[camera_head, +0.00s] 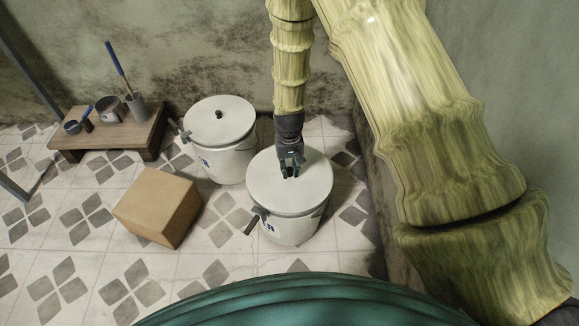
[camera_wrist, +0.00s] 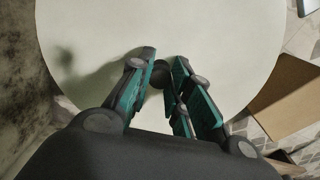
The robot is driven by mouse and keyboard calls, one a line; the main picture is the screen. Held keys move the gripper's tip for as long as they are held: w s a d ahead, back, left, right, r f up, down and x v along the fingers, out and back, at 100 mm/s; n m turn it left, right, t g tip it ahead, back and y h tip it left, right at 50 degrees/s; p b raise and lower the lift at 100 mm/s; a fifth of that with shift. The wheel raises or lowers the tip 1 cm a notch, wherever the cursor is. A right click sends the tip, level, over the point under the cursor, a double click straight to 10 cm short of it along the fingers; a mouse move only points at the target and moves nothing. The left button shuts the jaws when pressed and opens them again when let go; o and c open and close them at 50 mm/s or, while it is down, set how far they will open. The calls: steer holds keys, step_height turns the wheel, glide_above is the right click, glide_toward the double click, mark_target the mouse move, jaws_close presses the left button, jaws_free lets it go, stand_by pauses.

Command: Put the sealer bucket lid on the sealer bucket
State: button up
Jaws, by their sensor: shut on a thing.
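A white bucket (camera_head: 287,231) stands on the tiled floor near the middle, with a dark handle on its left side. A round white lid (camera_head: 308,192) lies level over its mouth; I cannot tell whether it is fully seated. My gripper (camera_head: 289,175) points down at the lid's centre and is shut on its dark knob. In the wrist view, the fingers (camera_wrist: 161,82) close on the knob from both sides, and the lid (camera_wrist: 210,40) fills most of the picture. The bucket below the lid is hidden there.
A second white bucket (camera_head: 223,162) with a knobbed lid stands behind to the left. A cardboard box (camera_head: 158,205) sits at left. A low wooden table (camera_head: 103,138) holds pots and tools by the wall. Open floor lies at front left; a wall is close on the right.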

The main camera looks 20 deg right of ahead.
steer(key=shift+f, duration=0.3)
steer(key=o, duration=1)
steer(key=shift+r, duration=0.1)
step_height(320, 180, up, 12)
steer(key=shift+f, duration=0.1)
steer(key=shift+a, duration=0.15)
stand_by(0.4)
